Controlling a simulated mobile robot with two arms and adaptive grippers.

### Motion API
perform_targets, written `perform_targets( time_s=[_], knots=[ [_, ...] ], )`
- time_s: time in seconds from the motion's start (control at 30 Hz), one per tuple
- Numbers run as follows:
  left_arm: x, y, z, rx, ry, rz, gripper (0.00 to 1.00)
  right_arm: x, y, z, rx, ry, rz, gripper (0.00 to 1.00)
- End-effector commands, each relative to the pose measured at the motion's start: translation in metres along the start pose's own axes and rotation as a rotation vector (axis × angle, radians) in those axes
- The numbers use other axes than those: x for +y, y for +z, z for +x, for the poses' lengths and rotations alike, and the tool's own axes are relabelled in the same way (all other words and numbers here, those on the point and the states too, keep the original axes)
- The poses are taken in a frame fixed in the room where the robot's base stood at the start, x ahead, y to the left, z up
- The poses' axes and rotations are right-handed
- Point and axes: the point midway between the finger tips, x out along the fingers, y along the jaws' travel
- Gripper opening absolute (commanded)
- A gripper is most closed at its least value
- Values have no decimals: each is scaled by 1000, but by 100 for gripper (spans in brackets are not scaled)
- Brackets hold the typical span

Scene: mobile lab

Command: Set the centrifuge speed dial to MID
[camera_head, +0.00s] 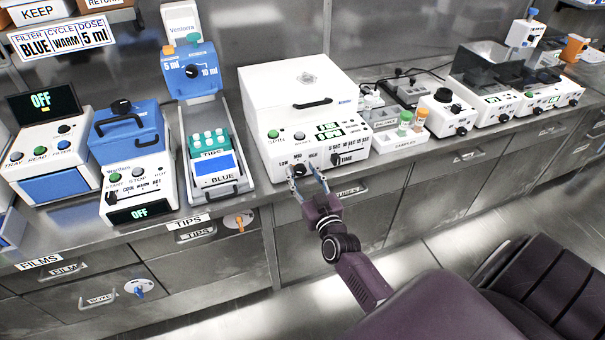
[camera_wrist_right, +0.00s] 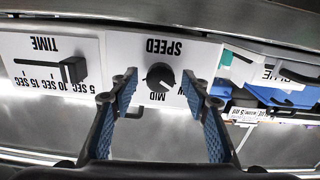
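The white centrifuge (camera_head: 300,100) stands on the counter in the middle of the head view, its lid down. Its black speed dial (camera_head: 299,171) is low on the front panel, with LOW, MID and HIGH around it. In the right wrist view, which is upside down, the dial (camera_wrist_right: 160,77) sits below SPEED, with MID under it. A light pointer mark shows on the dial, but its exact setting is hard to tell. My right gripper (camera_head: 308,180) is open in front of the dial. Its blue-padded fingertips (camera_wrist_right: 160,84) are on either side of it, apart from it. My left gripper is not in view.
The TIME slider (camera_wrist_right: 75,70) is beside the dial on the same panel. Drawer handles (camera_head: 350,191) stick out below the counter edge.

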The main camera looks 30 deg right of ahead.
Motion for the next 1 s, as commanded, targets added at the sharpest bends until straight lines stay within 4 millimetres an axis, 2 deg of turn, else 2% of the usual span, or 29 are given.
perform_targets(
  time_s=[0.07,0.37,0.67,1.0],
  knots=[
    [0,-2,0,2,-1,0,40,0,0,0,0,0,0,34],
    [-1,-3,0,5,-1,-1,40,0,0,0,0,0,0,1],
    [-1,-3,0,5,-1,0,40,0,0,0,0,0,36,1],
    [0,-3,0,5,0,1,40,0,0,0,-1,-1,253,1]
  ],
)
